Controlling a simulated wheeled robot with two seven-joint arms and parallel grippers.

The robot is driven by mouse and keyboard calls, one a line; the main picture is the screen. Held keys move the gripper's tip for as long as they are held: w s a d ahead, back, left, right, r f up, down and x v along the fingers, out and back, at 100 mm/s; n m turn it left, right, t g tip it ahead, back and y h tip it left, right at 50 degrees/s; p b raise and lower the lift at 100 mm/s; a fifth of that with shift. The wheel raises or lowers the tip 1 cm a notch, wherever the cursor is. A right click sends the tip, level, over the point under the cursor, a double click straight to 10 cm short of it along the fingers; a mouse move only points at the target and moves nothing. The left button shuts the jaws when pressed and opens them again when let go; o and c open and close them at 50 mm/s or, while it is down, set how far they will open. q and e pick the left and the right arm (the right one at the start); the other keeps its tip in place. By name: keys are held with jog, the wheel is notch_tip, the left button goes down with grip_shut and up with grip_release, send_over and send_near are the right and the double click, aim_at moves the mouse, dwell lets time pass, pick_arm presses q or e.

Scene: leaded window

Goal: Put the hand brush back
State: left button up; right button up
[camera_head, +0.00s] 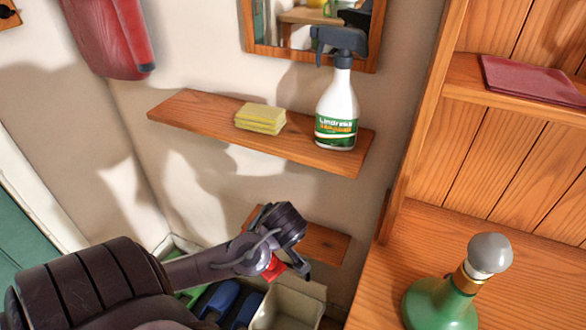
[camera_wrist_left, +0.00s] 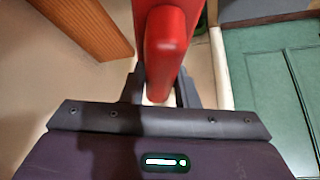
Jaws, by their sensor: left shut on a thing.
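A red thing, which looks like the hand brush's handle (camera_head: 272,268), shows as a small patch at my left gripper (camera_head: 288,262) in the head view. In the left wrist view the red handle (camera_wrist_left: 165,45) runs up between the two fingers of my left gripper (camera_wrist_left: 160,88), which is shut on it. The brush's bristles cannot be made out. In the head view the gripper is low by the wall, in front of a lower wooden shelf (camera_head: 325,243) and above a pale crate. My right gripper is not in view.
The pale crate (camera_head: 300,292) holds blue and green things. A wall shelf (camera_head: 190,112) carries yellow sponges (camera_head: 261,118) and a spray bottle (camera_head: 338,105). A red dustpan-like thing (camera_head: 105,40) hangs upper left. A green bottle (camera_head: 440,302) stands on the wooden cabinet at right.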

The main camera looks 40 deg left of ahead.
pick_arm(q)
jog(key=w+a, duration=0.3)
jog(key=w, duration=0.5)
jog(key=w+a, duration=0.2)
jog(key=w, duration=0.6)
notch_tip(320, 180, down, 7)
jog(key=shift+r, duration=0.1)
jog(key=shift+w, duration=0.1)
jog(key=shift+f, duration=0.2)
jog(key=o, duration=0.9)
